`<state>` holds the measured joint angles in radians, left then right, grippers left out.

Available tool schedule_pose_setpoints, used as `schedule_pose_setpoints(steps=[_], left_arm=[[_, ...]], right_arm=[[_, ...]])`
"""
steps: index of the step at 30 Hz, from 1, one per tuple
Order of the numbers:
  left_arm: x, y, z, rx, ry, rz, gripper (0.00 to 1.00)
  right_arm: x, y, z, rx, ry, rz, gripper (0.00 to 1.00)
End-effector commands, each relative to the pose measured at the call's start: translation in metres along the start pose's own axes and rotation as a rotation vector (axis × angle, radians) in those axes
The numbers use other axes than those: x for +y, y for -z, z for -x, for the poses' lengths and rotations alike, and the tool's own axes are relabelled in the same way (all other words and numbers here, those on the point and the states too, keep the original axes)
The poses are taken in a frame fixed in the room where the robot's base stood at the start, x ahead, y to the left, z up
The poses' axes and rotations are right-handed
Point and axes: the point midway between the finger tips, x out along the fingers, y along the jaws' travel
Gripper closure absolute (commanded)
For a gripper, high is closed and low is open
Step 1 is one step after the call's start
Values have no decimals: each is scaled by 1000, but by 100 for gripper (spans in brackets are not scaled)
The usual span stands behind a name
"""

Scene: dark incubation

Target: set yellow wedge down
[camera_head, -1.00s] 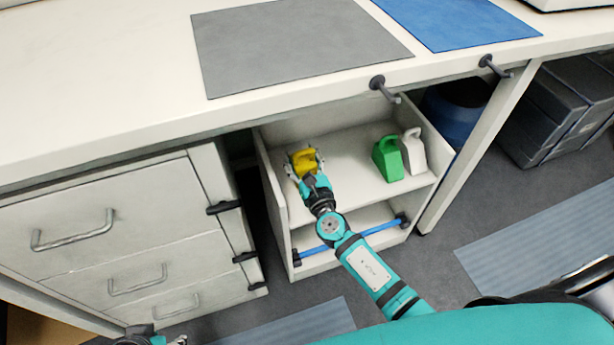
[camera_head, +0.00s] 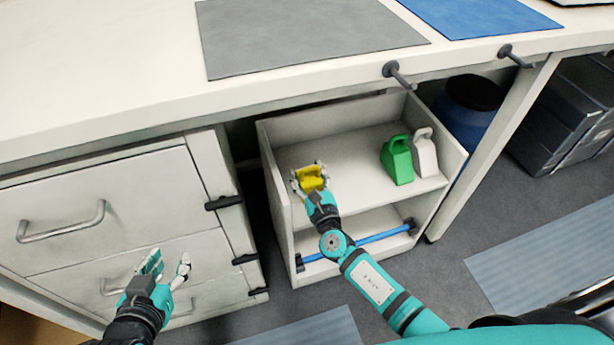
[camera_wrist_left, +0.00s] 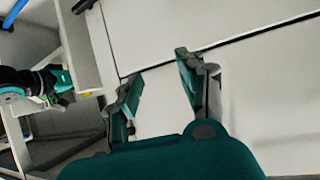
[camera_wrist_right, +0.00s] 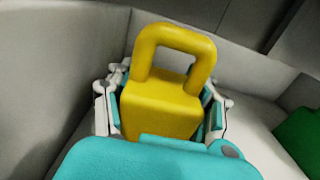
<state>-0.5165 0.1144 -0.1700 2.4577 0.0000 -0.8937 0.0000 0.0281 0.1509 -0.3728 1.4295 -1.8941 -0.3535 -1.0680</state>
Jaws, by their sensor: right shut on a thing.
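The yellow wedge (camera_head: 311,178) is a block with a loop handle, at the left part of the white cart's upper shelf (camera_head: 340,160). It fills the middle of the right wrist view (camera_wrist_right: 165,100), handle up. My right gripper (camera_head: 309,180) is shut on it, one finger on each side. Whether its underside touches the shelf is hidden. My left gripper (camera_head: 165,268) is open and empty in front of the drawer cabinet; it also shows in the left wrist view (camera_wrist_left: 160,90).
A green jug-like block (camera_head: 397,162) and a white one (camera_head: 425,155) stand at the right of the shelf. The shelf middle is clear. The cart has side walls and a blue bar (camera_head: 380,236). The worktop (camera_head: 120,70) overhangs behind, with hooks (camera_head: 397,75).

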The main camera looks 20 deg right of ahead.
Motion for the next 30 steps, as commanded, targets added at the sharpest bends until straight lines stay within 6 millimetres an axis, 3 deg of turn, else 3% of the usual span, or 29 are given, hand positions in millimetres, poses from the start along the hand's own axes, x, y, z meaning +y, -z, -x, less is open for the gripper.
schedule_pose_setpoints(steps=[18,19,24,30], left_arm=[[2,11,-2,59,-4,0,60],[2,12,-2,65,-4,0,60],[2,12,-2,65,-5,0,60],[2,12,-2,63,-5,0,60]], right_arm=[[0,2,0,-2,0,0,90],[0,3,0,0,0,1,46],[0,3,0,0,0,0,24],[0,3,0,0,0,0,24]])
